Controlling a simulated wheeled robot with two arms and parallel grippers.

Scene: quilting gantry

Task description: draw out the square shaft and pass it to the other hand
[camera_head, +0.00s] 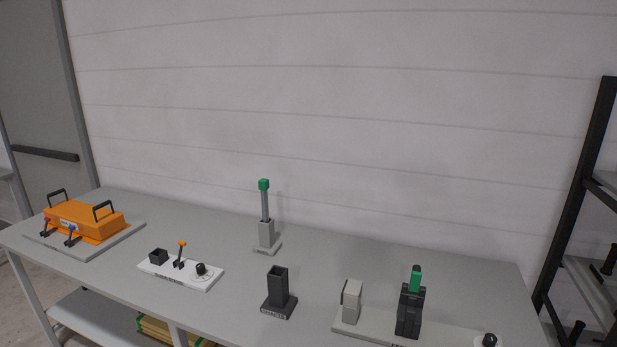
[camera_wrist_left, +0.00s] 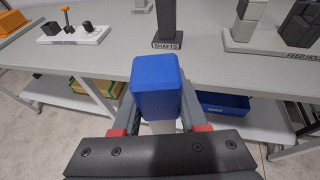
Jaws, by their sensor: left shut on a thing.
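A blue block-shaped head (camera_wrist_left: 157,88), which looks like the top of the square shaft, sits between the fingers of my left gripper (camera_wrist_left: 160,118) in the left wrist view. The gripper is shut on it, in front of the table edge. The shaft's lower part is mostly hidden. Neither gripper shows in the head view, and my right gripper is not seen.
A green-topped rod (camera_head: 265,203) stands in a grey holder at the back of the table (camera_head: 350,262). A feed base (camera_head: 376,326) with a green-topped dark block is at right. A switch panel (camera_head: 181,277) and an orange box (camera_head: 84,220) are left. A blue bin (camera_wrist_left: 224,103) sits below.

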